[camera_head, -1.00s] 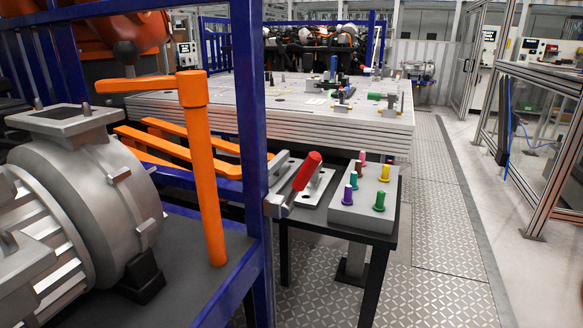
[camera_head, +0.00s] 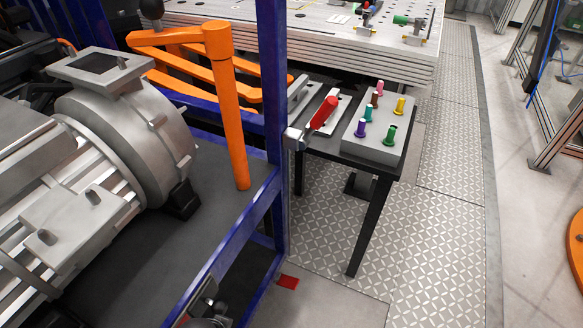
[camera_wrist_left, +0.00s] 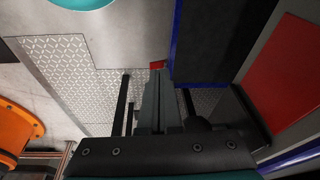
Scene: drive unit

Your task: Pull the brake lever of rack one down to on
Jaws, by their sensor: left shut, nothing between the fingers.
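The lever has a red grip (camera_head: 323,115) and a grey metal bracket (camera_head: 295,138) on the blue corner post of the rack (camera_head: 273,80). Its grip slants up and to the right from the bracket. My left gripper (camera_wrist_left: 157,80) shows in the left wrist view, its dark fingers together with nothing between them. It appears over the floor beside the rack's blue edge, clear of any object. I do not make out the lever in that view. My right gripper is in neither view.
A grey motor (camera_head: 120,120) and an orange crank-shaped bar (camera_head: 228,110) occupy the rack. Right of the lever, a small black table (camera_head: 400,165) carries a grey block with coloured pegs. A red patch (camera_head: 287,281) lies on the floor.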

